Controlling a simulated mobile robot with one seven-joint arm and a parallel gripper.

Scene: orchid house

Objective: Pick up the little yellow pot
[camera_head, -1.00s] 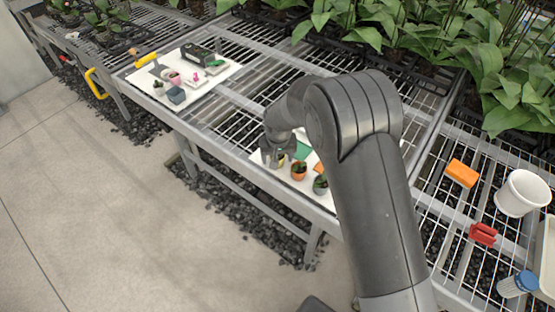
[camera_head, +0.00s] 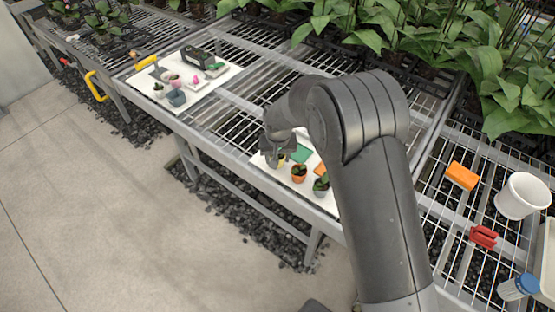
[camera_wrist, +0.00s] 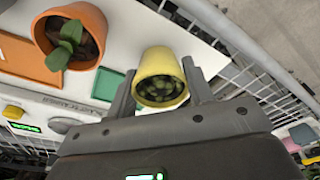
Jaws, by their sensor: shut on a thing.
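The little yellow pot (camera_wrist: 158,63) shows in the wrist view with small round green growth inside. One finger of my gripper (camera_wrist: 159,70) is on each side of it, and the gripper is shut on the pot. In the head view the yellow pot (camera_head: 281,161) is small and partly hidden under my gripper (camera_head: 281,155), at the left end of the white board (camera_head: 266,160). I cannot tell whether its base touches the board.
A green card (camera_head: 302,153) lies behind. A second white board (camera_head: 205,92) with several small things is farther left on the mesh bench.

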